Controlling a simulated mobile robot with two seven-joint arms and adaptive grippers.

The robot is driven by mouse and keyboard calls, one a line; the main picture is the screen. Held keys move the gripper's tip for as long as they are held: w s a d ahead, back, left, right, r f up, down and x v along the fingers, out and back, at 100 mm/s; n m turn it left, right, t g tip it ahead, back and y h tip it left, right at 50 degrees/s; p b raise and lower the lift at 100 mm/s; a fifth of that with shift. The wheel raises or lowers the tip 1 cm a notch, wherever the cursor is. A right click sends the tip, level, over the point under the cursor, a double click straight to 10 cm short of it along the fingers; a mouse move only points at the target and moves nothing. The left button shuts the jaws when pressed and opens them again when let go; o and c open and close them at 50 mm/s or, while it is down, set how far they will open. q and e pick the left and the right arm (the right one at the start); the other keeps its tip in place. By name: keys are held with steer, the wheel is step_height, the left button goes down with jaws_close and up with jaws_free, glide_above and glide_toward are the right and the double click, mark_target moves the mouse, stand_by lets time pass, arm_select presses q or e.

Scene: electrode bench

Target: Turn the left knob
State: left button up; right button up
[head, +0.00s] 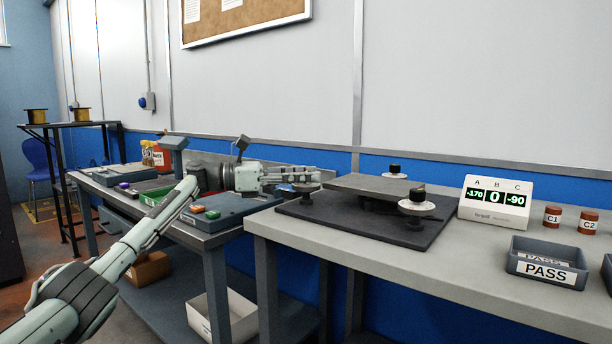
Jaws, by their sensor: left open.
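A dark base plate (370,236) on the bench carries a raised grey plate (375,189) with three knobs. The left knob (305,188) shows its disc rim below my left gripper (310,175); its upper part is hidden by the fingers. The gripper comes in from the left, roughly level, with its fingers at the left knob. It is open. I cannot tell whether a finger touches the knob. The back knob (395,169) and the right knob (417,203) have black tops and are clear of the gripper. My right gripper is out of view.
A display (496,203) reads A -170, B 0, C -90. A second table on the left holds a dark case (225,210) under my arm.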

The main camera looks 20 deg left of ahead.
arm_select(q)
steer(key=v, duration=1.2)
steer(key=shift+d, duration=0.1)
